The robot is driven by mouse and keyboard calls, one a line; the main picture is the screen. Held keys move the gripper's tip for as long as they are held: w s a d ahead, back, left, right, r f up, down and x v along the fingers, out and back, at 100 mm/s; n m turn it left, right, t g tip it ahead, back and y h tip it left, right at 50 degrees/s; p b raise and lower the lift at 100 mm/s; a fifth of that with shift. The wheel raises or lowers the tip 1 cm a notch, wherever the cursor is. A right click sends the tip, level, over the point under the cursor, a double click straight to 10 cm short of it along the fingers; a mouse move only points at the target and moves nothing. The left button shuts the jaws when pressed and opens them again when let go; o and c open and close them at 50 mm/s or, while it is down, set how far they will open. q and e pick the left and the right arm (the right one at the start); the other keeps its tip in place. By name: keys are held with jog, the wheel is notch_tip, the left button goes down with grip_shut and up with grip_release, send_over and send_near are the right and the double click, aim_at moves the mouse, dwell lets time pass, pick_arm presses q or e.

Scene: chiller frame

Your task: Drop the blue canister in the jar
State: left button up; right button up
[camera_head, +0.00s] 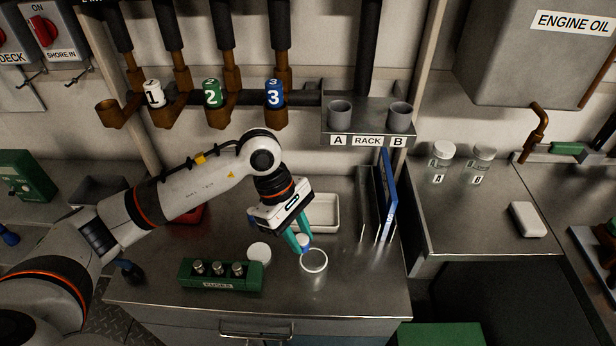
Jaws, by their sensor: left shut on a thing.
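My left gripper (300,240) has teal fingers pointing down and is shut on a small blue canister (303,243) with a pale top. The fingers partly hide it. The canister is just above and behind the rim of an open clear jar (314,263) with a white rim, on the steel counter. I cannot tell whether the canister touches the rim. A round white lid (259,253) lies on the counter left of the jar. My right gripper is not in view.
A green fuse block (220,287) stands front left of the jar. A white tray (325,213) lies behind it, and an upright rack with a blue panel (388,195) stands to its right. Numbered cylinders (213,94) sit in brown holders on the wall.

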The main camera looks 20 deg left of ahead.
pick_arm(q)
notch_tip(320, 180, up, 5)
jog(key=w+n+t+p, duration=0.2)
jog(key=n+p, duration=0.1)
jog(key=n, duration=0.2)
jog(key=shift+n, duration=0.7)
jog(key=f, duration=0.2)
jog(key=f+b, duration=0.1)
jog(key=f, duration=0.1)
jog(key=f+b, duration=0.1)
jog(key=f, duration=0.1)
jog(key=shift+w+d, duration=0.2)
jog(key=shift+d, duration=0.05)
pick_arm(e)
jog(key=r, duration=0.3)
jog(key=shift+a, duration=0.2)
pick_arm(q)
jog(key=o, duration=1)
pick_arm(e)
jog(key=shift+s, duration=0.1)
pick_arm(q)
jog(key=shift+r, duration=0.1)
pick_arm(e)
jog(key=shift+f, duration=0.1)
